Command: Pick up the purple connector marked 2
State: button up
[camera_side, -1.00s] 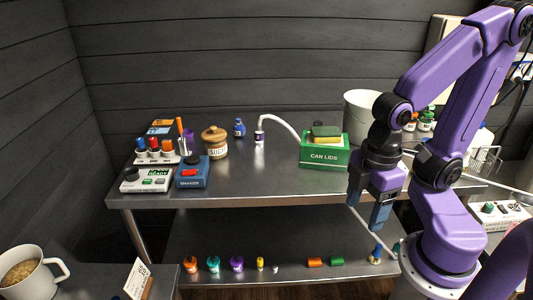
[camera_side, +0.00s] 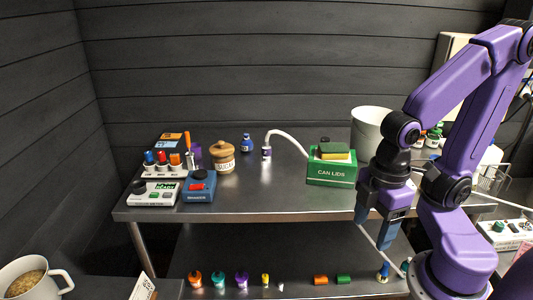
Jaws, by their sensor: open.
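A small purple-and-white connector (camera_side: 266,153) stands upright on the steel table, at the end of a white curved hose (camera_side: 290,135). A purple piece (camera_side: 242,281) stands on the lower shelf, in a row with an orange and a teal one. Another purple item (camera_side: 196,154) shows behind the small rack at the left. No number is readable on any of these. My gripper (camera_side: 379,222) is open and empty, pointing down at the table's front edge, right of the hose connector and well apart from it.
A wooden-lidded jar (camera_side: 222,160), a blue bottle (camera_side: 246,143) and a blue device (camera_side: 198,188) are at the left. The front middle of the table (camera_side: 270,200) is clear.

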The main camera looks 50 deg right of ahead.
jog(key=shift+c, duration=1.3)
